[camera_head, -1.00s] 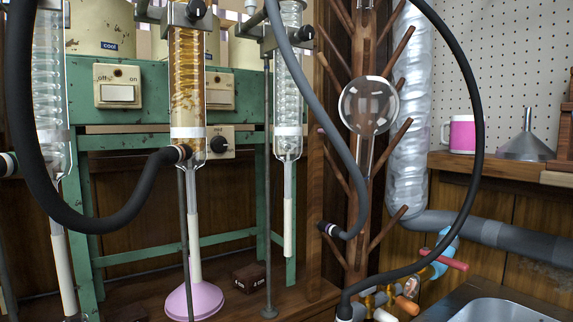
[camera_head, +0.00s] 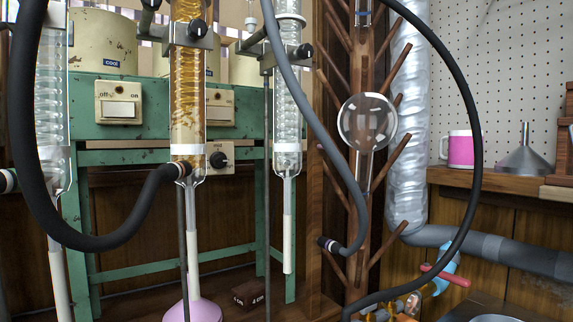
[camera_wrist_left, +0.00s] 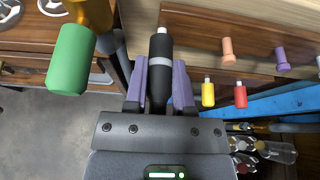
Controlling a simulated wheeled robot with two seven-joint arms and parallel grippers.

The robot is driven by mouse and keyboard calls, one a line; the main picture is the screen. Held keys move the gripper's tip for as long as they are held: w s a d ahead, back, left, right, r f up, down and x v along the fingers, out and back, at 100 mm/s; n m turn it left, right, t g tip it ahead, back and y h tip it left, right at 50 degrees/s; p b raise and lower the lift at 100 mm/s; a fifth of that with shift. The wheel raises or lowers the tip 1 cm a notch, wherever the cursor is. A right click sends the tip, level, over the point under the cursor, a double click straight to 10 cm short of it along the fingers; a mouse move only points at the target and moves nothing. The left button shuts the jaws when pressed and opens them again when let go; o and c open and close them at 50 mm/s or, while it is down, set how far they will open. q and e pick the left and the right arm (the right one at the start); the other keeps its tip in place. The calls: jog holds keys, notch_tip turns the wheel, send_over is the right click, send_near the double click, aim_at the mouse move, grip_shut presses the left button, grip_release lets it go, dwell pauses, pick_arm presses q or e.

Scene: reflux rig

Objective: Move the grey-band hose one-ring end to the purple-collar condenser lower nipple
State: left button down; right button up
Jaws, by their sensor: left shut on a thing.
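In the left wrist view my left gripper (camera_wrist_left: 159,85), with purple fingers, is shut on a black hose end (camera_wrist_left: 160,48) with a pale tip pointing away from the palm. Neither gripper shows in the head view. That view shows three upright glass condensers: a clear one (camera_head: 52,105) at the left, an amber-filled one (camera_head: 187,95) in the middle and a clear one (camera_head: 288,115) at the right. No purple collar can be made out. A black hose (camera_head: 105,240) joins the amber condenser's lower nipple (camera_head: 183,170).
A dark grey hose (camera_head: 315,120) ends, white-ringed, by the wooden peg rack (camera_head: 358,180). A round flask (camera_head: 367,121) hangs there. A green frame (camera_head: 120,130) stands behind the condensers. In the wrist view, a green cylinder (camera_wrist_left: 72,60) is left of the gripper, and yellow (camera_wrist_left: 208,93) and red (camera_wrist_left: 240,96) pieces right.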

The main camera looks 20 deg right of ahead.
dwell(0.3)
pick_arm(q)
jog(key=s+d, duration=0.1)
jog(key=s, duration=0.4)
jog(key=shift+s+d, duration=0.35)
jog(key=shift+s, duration=0.05)
dwell(0.7)
dwell(0.4)
